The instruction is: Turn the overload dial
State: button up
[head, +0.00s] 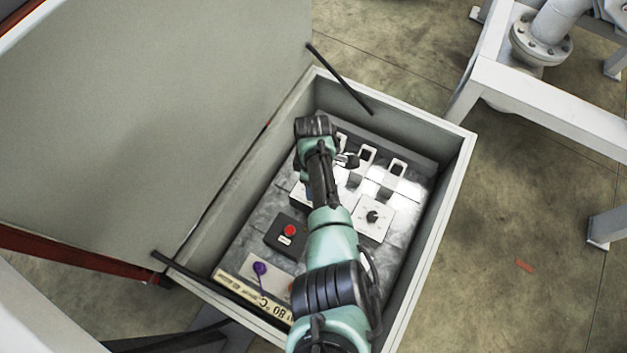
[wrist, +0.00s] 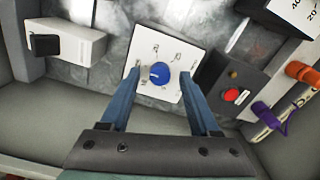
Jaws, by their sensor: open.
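A round blue dial (wrist: 159,73) sits on a square white plate (wrist: 146,48) with small markings around it, too small to read. I cannot read any label naming it as the overload dial. In the wrist view my gripper (wrist: 159,77) is open, with one blue-grey finger on each side of the blue dial. The fingers look apart from the dial, though their depth is hard to judge. In the head view my arm hides most of this dial and its plate.
A black box with a red button (head: 289,231), a purple knob (head: 260,268) and an orange knob (wrist: 301,71) are nearby. Several white-framed switches (head: 397,167) line the far side. The cabinet's walls (head: 446,200) surround the panel, and its large lid (head: 150,110) stands open at left.

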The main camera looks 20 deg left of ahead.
notch_tip(320, 180, up, 13)
jog(key=p, duration=0.7)
jog(key=shift+f, duration=0.1)
